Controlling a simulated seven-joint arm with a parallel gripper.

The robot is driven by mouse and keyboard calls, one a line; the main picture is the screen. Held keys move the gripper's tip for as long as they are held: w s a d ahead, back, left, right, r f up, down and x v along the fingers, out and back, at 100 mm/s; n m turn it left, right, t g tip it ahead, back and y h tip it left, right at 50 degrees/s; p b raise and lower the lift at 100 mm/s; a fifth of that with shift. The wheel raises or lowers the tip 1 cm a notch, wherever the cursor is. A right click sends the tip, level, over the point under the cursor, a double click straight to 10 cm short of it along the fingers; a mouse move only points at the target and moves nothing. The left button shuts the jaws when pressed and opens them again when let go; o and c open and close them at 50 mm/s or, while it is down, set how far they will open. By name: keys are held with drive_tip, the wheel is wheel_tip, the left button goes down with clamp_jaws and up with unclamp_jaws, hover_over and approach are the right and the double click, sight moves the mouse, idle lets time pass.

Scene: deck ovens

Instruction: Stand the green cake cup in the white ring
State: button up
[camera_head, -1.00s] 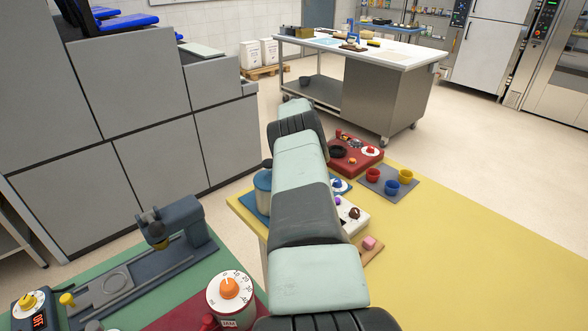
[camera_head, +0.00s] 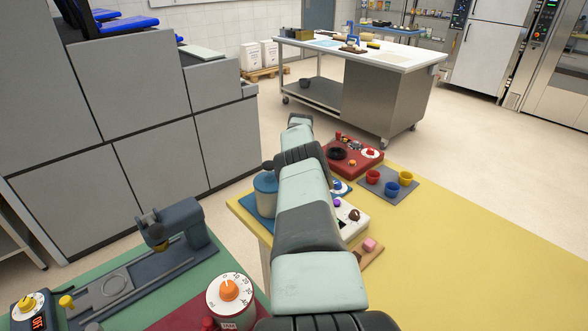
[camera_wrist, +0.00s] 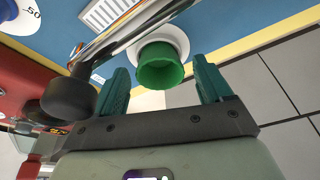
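The green cake cup (camera_wrist: 160,69) shows in the wrist view with its open rim toward me. The white ring (camera_wrist: 181,37) shows around the far end of the cup, on a blue surface. The cup appears to stand in the ring; I cannot tell how fully it is seated. My gripper (camera_wrist: 163,85) is open, one teal finger on each side of the cup, with a visible gap on both sides. The fingertips are near the cup and hold nothing. In the head view my arm hides the cup, the ring and the gripper.
A metal bar with a dark round knob (camera_wrist: 69,98) is close left of my gripper in the wrist view. In the head view, a grey mat (camera_head: 372,190) bears red, blue and other coloured cups, beside a red board (camera_head: 367,166). The yellow tabletop (camera_head: 480,250) is clear at right.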

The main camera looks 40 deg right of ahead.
drive_tip(key=shift+v, duration=1.05)
drive_tip(key=d+v, duration=0.1)
drive_tip(key=v, duration=0.8)
drive_tip(key=shift+a+r, duration=0.45)
drive_tip(key=shift+a, duration=0.05)
